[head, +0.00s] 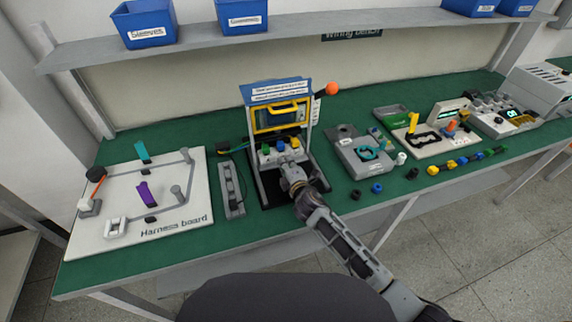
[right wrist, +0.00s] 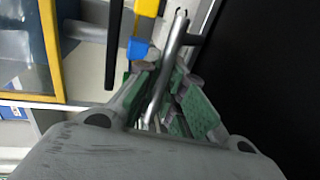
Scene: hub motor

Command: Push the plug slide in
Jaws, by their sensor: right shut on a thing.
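The test fixture (head: 283,110) stands mid-bench, with a blue top, a yellow-framed window and a red-orange ball on its right side. The plug slide (head: 268,154) is the low pale block at its front, carrying green, blue and yellow plugs. My right gripper (head: 290,172) is at the front of the slide. In the right wrist view, my right gripper (right wrist: 163,92) is shut on a grey metal handle (right wrist: 172,58). A blue and yellow plug (right wrist: 139,47) shows just beyond the fingertips. The gripper hides part of the slide's front. My left gripper is not in view.
The harness board (head: 190,218) lies at left, with a grey narrow block (head: 232,190) between it and the fixture. A grey box fixture (head: 362,155) stands close on the right. Loose coloured connectors (head: 461,161) line the front edge. A shelf (head: 330,24) with blue bins runs above.

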